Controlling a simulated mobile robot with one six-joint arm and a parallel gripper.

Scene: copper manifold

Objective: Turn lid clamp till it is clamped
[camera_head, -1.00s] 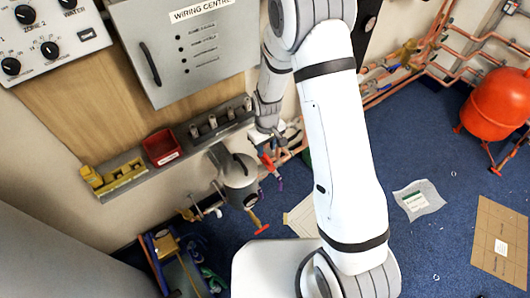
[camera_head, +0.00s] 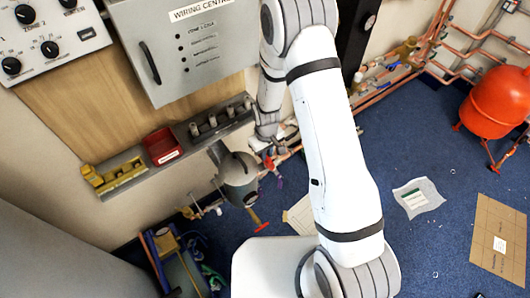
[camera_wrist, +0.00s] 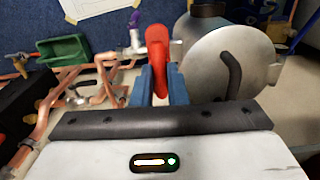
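A grey metal pot (camera_head: 240,182) stands low by the wall in the head view. In the wrist view its round lid (camera_wrist: 212,68) with a black bar handle is at right of centre. The lid clamp's red lever (camera_wrist: 157,45) stands beside the lid and also shows in the head view (camera_head: 269,163). My gripper (camera_wrist: 161,82) has its two blue fingers on either side of the lever's lower end, with no clear gap, so it looks shut on it. In the head view my gripper (camera_head: 271,148) is small and partly hidden. The clamp's catch is not clear.
Copper pipes (camera_wrist: 48,115) and a green bin (camera_wrist: 62,50) lie left of my gripper in the wrist view. A wall shelf with a red bin (camera_head: 162,146) is above and left of the pot. A red tank (camera_head: 497,103) stands far right.

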